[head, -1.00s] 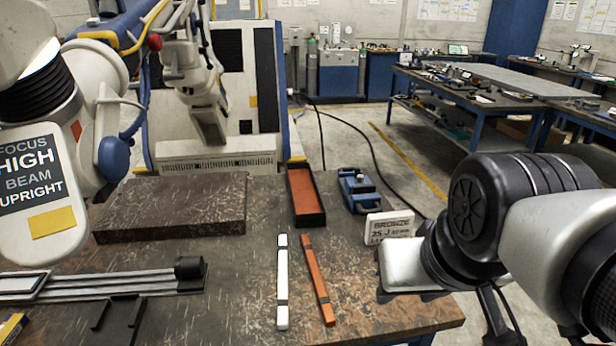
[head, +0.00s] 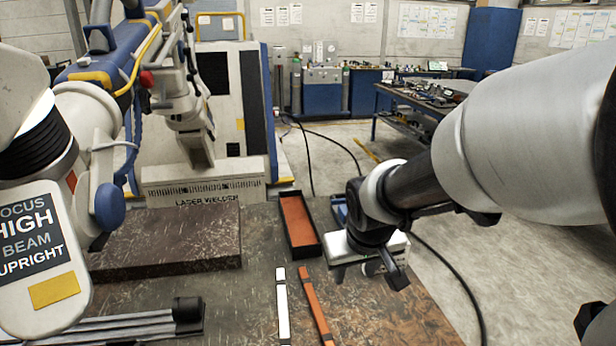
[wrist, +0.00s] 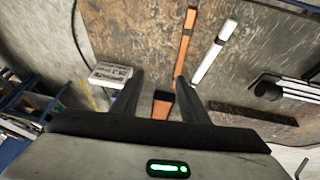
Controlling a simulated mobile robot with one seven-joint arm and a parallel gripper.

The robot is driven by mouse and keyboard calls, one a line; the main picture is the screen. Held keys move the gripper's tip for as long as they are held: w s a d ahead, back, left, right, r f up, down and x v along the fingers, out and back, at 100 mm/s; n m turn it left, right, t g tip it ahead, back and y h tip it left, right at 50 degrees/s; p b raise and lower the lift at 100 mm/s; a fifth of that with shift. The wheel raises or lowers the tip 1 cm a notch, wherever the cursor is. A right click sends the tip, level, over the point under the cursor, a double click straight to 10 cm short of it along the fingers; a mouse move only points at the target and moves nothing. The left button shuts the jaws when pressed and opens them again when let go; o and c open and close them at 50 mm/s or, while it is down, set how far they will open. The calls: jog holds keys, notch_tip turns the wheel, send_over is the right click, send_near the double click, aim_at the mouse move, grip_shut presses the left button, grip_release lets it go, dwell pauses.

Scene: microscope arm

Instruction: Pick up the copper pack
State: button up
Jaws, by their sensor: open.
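The copper pack is a slim copper-orange bar with a dark band (head: 317,312), lying flat on the worn table; its near end is cut off by the bottom edge of the head view. It also shows in the wrist view (wrist: 186,42), top centre. A similar white bar (head: 283,308) lies just left of it in the head view. My gripper (head: 370,276) is open and empty, above the table's right part, to the right of the copper pack and apart from it. In the wrist view the fingers (wrist: 159,80) are spread, the right one overlapping the pack's end in the picture.
An orange-lined black tray (head: 297,222) lies beyond the bars. A blue device (head: 338,210) is partly hidden behind my arm. A dark slab (head: 165,240) and rails (head: 140,326) occupy the left.

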jog(key=g+y+p, duration=0.1)
send_near(316, 307)
jog(key=f+b, duration=0.1)
jog(key=w+f+b, duration=0.1)
jog(key=b, duration=0.1)
jog(key=shift+a+f+n, duration=0.1)
jog(key=shift+n, duration=0.2)
jog(key=shift+b+x, duration=0.6)
jog(key=shift+x, duration=2.35)
jog(key=shift+s, duration=0.1)
jog(key=shift+c, duration=0.5)
grip_shut()
